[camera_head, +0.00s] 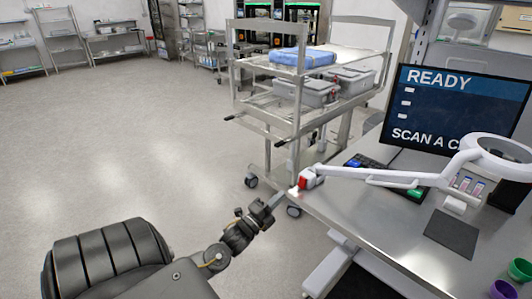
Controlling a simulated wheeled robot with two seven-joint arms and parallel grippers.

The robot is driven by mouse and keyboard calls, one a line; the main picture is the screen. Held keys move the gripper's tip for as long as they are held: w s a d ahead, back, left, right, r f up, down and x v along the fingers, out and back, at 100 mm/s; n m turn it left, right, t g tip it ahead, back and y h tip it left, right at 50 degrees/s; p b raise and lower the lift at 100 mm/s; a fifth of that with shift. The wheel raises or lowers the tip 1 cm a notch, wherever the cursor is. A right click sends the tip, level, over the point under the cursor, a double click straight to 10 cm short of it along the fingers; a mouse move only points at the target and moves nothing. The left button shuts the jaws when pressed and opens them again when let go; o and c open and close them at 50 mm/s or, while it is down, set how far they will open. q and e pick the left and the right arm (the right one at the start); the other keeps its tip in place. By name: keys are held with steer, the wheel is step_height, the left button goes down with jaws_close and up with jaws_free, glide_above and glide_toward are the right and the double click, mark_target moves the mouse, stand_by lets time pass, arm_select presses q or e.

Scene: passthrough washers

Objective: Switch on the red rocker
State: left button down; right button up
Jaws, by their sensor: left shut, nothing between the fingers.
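The rocker's position, on or off, is too small to make out. My right gripper is not in view.
The steel bench (350,218) carries a keyboard (413,193), a monitor reading "READY" (450,105), a dark mat (451,233) and coloured cups (519,270). A wheeled steel cart (240,85) with grey bins stands behind. The floor (120,140) at left is clear.

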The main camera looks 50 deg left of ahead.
arm_select(q)
steer(key=v, duration=0.2)
steer(key=r+v, duration=0.1)
steer(key=v, duration=0.1)
steer(key=shift+s+f+b, duration=0.1)
steer(key=shift+s+b, duration=0.3)
